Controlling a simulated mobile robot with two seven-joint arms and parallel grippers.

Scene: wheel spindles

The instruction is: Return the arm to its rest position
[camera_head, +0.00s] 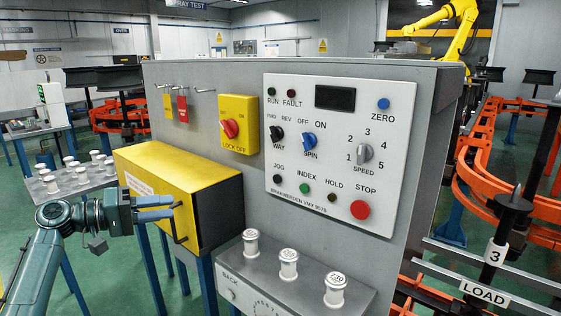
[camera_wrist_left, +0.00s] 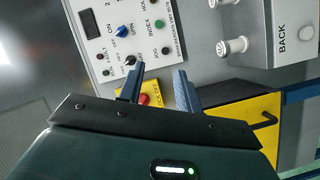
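My left arm (camera_head: 36,262) comes in from the lower left in the head view, its lower link upright and its forearm reaching level to the right. My left gripper (camera_head: 160,208) points right, in front of the yellow box (camera_head: 160,168) and near its black handle. In the left wrist view the two blue fingers (camera_wrist_left: 158,90) stand apart with nothing between them. Beyond them are the control panel (camera_wrist_left: 120,30) and the red lock-off knob (camera_wrist_left: 144,99). I cannot tell whether the gripper touches the box. My right gripper is in neither view.
The grey cabinet with its white control panel (camera_head: 335,215) fills the middle. A grey shelf (camera_head: 262,282) with three white spindles stands at front. A tray table (camera_head: 75,185) with several white spindles is at left. Orange rails (camera_head: 500,185) and a LOAD post (camera_head: 497,250) are at right.

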